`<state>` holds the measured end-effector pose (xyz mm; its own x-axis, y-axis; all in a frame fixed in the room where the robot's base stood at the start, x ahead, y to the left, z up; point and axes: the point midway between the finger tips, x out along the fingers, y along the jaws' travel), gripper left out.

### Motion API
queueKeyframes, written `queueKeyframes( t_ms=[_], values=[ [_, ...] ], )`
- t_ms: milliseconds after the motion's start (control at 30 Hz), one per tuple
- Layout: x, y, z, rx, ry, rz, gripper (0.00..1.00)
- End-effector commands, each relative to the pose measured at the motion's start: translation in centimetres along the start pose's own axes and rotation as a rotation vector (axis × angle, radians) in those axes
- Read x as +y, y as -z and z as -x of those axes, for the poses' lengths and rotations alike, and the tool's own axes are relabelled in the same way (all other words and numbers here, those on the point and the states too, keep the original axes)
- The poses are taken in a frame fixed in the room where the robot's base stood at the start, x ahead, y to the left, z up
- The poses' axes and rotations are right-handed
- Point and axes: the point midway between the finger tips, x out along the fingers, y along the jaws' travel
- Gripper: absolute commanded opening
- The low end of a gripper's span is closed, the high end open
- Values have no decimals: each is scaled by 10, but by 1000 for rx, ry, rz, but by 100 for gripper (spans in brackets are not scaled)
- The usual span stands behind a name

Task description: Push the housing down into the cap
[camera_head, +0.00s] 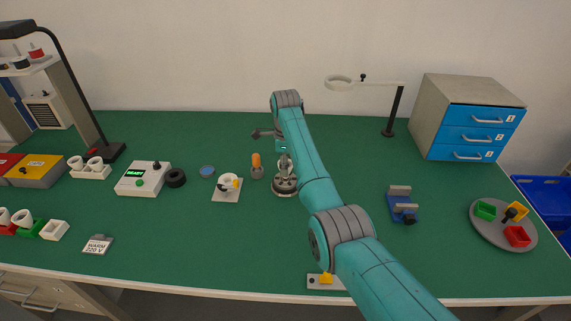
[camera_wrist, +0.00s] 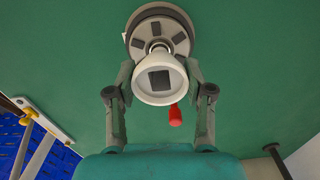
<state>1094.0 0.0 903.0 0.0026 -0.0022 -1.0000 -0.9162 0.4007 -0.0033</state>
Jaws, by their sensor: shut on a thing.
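My gripper (camera_wrist: 158,72) is shut on the white housing (camera_wrist: 157,94), with one finger on each side of its flared body. The housing's wide open end, with a dark square inside, faces the wrist camera. Its narrow end meets a metallic ring, perhaps the cap (camera_wrist: 157,45), at the middle of a round grey fixture (camera_wrist: 142,19) with dark pads. I cannot tell how deep the housing sits in it. In the head view my gripper (camera_head: 283,166) is above the same fixture (camera_head: 285,187), and the housing is mostly hidden there.
A red-tipped handle (camera_wrist: 175,116) is close to the right finger in the wrist view. An orange-topped bulb-like piece (camera_head: 256,165) and a white plate with a cup (camera_head: 228,188) stand left of the fixture.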

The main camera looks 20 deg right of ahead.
Motion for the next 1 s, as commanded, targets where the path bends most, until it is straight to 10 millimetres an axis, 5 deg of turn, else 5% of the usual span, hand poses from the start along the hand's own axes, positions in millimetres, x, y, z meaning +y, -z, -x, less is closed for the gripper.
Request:
queueKeyframes(
  t_ms=[1000],
  values=[
    [0, 0, -11, 0, 0, 0, 27]
  ],
)
